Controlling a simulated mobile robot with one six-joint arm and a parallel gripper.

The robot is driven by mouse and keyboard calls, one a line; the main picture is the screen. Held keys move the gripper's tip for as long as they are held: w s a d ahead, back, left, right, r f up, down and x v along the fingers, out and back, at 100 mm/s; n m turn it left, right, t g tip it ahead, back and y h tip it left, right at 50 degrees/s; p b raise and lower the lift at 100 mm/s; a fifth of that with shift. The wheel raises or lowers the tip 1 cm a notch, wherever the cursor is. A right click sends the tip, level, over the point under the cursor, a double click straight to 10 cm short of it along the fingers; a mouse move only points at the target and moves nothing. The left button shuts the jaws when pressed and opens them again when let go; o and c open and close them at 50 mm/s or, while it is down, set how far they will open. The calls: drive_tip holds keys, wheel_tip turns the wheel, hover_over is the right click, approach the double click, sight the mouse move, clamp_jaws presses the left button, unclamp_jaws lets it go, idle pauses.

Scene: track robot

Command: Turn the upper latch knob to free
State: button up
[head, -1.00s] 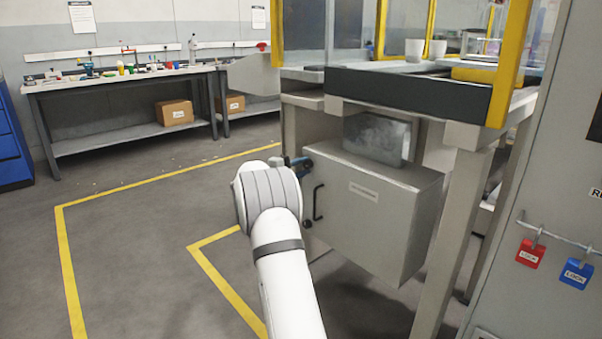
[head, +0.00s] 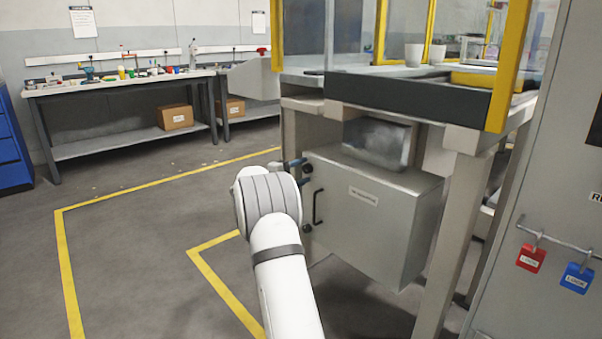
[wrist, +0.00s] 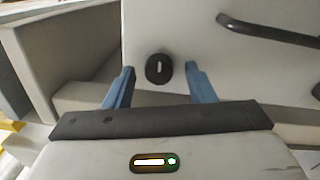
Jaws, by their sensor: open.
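The upper latch knob (head: 308,168) is a small round black knob on the door of the grey cabinet (head: 352,232), above the door handle. In the wrist view the black knob (wrist: 158,69) bears a white mark that stands roughly upright in the picture. My gripper (head: 296,171) is at the door's left edge, in front of the upper knob. In the wrist view its two blue fingers are apart, one on each side of the knob, with visible gaps and nothing held. The lower knob (head: 307,228) is below the handle.
The black bar handle (head: 317,207) stands out from the door; it also shows at the upper right of the wrist view (wrist: 268,30). The bench frame and post (head: 455,225) stand to the right. Open floor lies to the left.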

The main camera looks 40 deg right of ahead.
drive_tip(key=a+p, duration=0.2)
drive_tip(key=a, duration=0.5)
drive_tip(key=shift+s+a+f, duration=0.2)
drive_tip(key=shift+s+a, duration=0.1)
